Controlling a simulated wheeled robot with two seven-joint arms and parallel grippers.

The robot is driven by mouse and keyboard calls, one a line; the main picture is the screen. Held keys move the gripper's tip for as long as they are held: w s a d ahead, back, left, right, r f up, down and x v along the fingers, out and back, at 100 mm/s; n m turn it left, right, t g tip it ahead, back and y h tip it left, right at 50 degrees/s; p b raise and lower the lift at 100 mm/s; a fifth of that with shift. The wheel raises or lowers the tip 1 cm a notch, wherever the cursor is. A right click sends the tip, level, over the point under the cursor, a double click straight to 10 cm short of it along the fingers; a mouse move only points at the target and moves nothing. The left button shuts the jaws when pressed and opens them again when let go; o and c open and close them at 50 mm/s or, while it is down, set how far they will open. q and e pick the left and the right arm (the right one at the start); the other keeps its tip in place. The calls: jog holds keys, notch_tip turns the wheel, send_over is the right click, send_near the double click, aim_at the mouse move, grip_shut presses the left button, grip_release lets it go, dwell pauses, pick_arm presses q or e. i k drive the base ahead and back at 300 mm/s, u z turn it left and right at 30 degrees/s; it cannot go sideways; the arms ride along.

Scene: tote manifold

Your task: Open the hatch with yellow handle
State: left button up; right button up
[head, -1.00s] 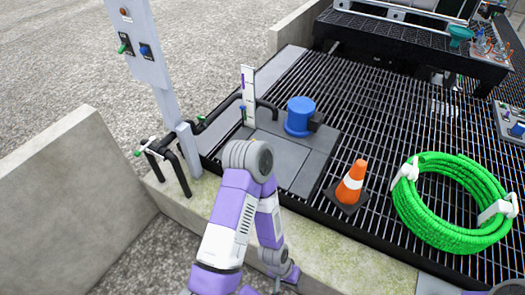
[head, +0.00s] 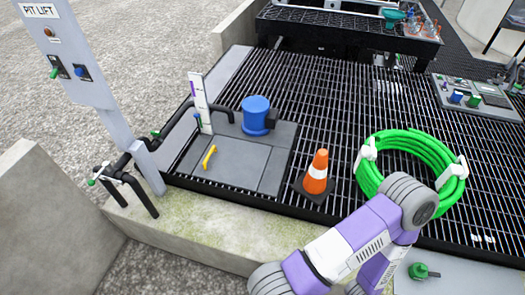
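The hatch (head: 233,160) is a flat grey panel in the grated deck, left of centre in the head view. It lies flush and looks closed. Its yellow handle (head: 210,157) is a small bar standing near the panel's left side, with nothing touching it. One of my arms, purple and white, rises at the bottom right, well away from the hatch. No gripper fingers show in the head view.
A blue cylinder (head: 256,115) and a white gauge post (head: 201,104) stand behind the hatch. An orange cone (head: 316,173) stands to its right, then a coiled green hose (head: 374,148). A grey control post (head: 73,60) and black pipes (head: 131,188) are left. A concrete ledge (head: 207,228) runs in front.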

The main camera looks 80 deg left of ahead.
aim_at(232, 162)
jog(key=z, duration=0.3)
jog(key=k, duration=1.95)
jog(key=u, duration=2.5)
jog(key=i, duration=1)
